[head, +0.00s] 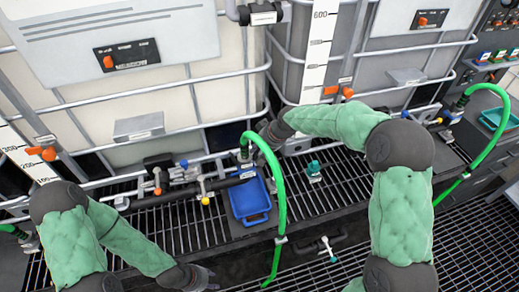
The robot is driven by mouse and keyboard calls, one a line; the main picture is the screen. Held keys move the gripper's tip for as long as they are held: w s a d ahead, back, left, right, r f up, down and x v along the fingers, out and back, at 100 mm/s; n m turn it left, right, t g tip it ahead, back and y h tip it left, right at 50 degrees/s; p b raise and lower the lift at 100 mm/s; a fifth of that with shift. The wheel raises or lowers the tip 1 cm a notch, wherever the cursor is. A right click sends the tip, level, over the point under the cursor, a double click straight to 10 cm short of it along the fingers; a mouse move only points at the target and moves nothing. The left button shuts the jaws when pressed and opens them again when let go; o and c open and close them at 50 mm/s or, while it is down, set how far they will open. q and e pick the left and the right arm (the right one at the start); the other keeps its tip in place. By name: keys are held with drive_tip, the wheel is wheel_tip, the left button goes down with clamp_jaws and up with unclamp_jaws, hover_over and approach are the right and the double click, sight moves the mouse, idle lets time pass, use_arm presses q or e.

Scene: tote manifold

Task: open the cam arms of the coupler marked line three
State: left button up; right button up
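A coupler (245,152) with a green hose (279,190) arching from it stands over a blue tray (249,198), in front of the left-centre tote. A small tag hangs by it, too small to read, so I cannot tell whether it is line three. My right gripper (263,128) is right beside this coupler, at the hose's top; its fingers are small and dark, and contact cannot be told. My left gripper (208,278) is low over the grating, apart from the coupler; its finger opening is unclear. The cam arms are too small to make out.
Another coupler (461,103) with a green hose stands at the right. A pipe manifold (180,180) with coloured handles lies left of the blue tray. A teal fitting (314,171) stands on the grating. Caged totes (140,60) wall off the back.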

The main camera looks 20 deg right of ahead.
clamp_jaws()
drive_tip(key=shift+d+f+y+b, duration=0.2)
drive_tip(key=shift+y+b, duration=0.1)
drive_tip(key=shift+b, duration=0.5)
drive_tip(key=shift+d+f+m+t+y+b, duration=0.15)
drive_tip(key=shift+d+f+m+y+b, duration=0.4)
drive_tip(key=shift+y+b, duration=1.85)
drive_tip(key=shift+d+f+m+t+y+b, duration=0.3)
drive_tip(key=shift+f+y+b, duration=0.65)
drive_tip(key=shift+b, duration=2.65)
drive_tip(key=shift+d+f+m+t+y+b, duration=0.1)
drive_tip(key=shift+d+f+m+y+b, duration=0.4)
drive_tip(key=shift+y+b, duration=2)
drive_tip(key=shift+h+b, duration=0.45)
drive_tip(key=shift+b, duration=0.1)
unclamp_jaws()
drive_tip(key=shift+r, duration=0.1)
